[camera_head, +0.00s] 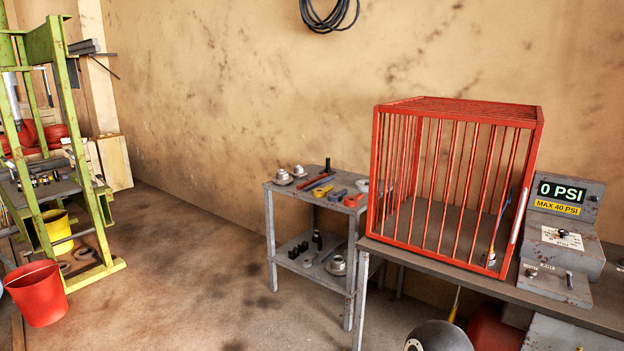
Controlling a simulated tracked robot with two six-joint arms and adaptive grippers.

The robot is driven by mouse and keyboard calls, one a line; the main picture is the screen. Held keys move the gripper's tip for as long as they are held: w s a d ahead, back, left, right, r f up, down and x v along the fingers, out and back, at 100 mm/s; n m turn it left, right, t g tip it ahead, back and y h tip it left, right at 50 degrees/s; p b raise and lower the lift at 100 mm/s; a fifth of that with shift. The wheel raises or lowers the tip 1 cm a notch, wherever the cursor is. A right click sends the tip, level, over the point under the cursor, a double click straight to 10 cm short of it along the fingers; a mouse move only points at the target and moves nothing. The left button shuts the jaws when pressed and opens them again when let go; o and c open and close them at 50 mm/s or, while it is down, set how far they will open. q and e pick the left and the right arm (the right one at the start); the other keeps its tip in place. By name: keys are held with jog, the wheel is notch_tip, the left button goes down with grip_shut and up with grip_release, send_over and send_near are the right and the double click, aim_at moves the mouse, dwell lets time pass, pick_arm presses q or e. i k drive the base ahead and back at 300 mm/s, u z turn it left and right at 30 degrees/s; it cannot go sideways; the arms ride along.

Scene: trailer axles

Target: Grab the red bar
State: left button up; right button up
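A thin red bar (316,181) lies on the top shelf of a small grey metal cart (283,206) in the middle of the view. It lies at a slant among several tools and metal parts, and a dark upright piece stands close to its far end. Neither of my grippers is in view.
Right of the cart, a red barred cage (457,105) and a pressure box reading 0 PSI (567,227) stand on a bench (440,268). At left are a green press frame (85,160), a red bucket (38,293) and a yellow bucket (58,230). Floor left of the cart is clear.

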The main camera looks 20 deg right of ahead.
aim_at(306, 185)
jog(key=z, duration=0.2)
jog(key=i, duration=1.65)
jog(key=z, duration=0.65)
jog(key=i, duration=1.7)
jog(key=u, duration=2.75)
jog(key=i, duration=1.25)
